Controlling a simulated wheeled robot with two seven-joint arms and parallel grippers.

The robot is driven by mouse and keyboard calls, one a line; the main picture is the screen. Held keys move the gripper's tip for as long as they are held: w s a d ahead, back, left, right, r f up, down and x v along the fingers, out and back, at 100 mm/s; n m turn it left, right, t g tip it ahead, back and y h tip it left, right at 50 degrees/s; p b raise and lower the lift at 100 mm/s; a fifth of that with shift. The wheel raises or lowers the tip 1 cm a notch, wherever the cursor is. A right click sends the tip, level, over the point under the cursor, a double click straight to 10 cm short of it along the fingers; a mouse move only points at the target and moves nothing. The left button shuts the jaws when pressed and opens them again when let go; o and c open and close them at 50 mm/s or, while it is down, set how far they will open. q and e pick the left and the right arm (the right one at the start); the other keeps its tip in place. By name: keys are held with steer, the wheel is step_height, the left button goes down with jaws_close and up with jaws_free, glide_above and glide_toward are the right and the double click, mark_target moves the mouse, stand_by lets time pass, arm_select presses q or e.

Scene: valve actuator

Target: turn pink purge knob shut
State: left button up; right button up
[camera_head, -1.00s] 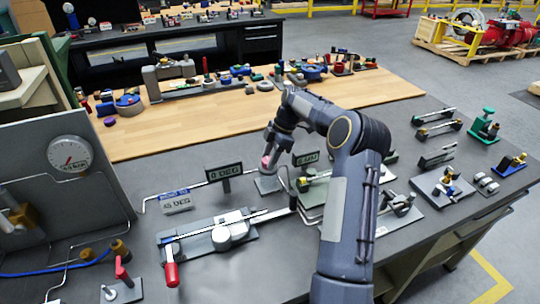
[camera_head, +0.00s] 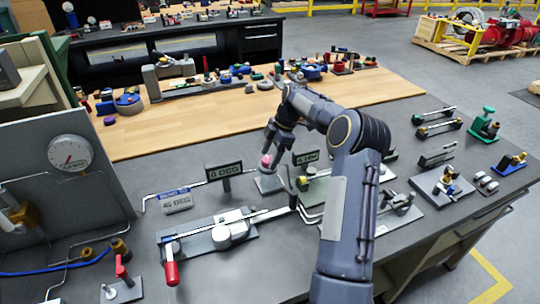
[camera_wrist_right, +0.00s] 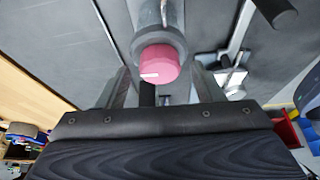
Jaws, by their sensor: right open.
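The pink purge knob (camera_head: 266,161) stands on a small grey base near the middle of the dark bench. In the right wrist view the pink knob (camera_wrist_right: 158,65) faces the camera, with a short white mark on it and a grey collar behind. My right gripper (camera_head: 272,149) is open at the knob, reaching over from the right. In the wrist view its fingers (camera_wrist_right: 160,90) lie to both sides of the knob with gaps; I see no grip on it. My left gripper is not in view.
Two small display signs (camera_head: 224,171) and (camera_head: 307,158) flank the knob. A grey valve fixture with a red-handled lever (camera_head: 171,272) lies in front. A gauge panel (camera_head: 69,154) stands at left. Bare bench lies at front right of the fixture.

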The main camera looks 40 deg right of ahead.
steer(key=v, duration=0.7)
steer(key=shift+r+b, duration=0.25)
steer(key=shift+b, duration=0.05)
steer(key=s+a+r+m+t+h, duration=0.1)
steer(key=s+a+r+m, duration=0.2)
steer(key=s+a+r, duration=0.35)
steer(key=s+a+r+m+h, duration=0.1)
steer(key=s+a+r+m, duration=0.2)
steer(key=a, duration=0.6)
steer(key=s+a+f+m+t, duration=0.1)
steer(key=s+a+f+m, duration=0.2)
steer(key=s, duration=0.3)
steer(key=s+a+f+m+t+y, duration=0.1)
steer(key=s+a+f+m, duration=0.2)
steer(key=s+a, duration=0.2)
steer(key=s+a+f+m+t, duration=0.1)
steer(key=s+a+f+m, duration=0.2)
steer(key=s, duration=0.6)
steer(key=shift+s+a+f+m, duration=0.2)
steer(key=shift+a+m, duration=0.3)
steer(key=shift+a, duration=0.55)
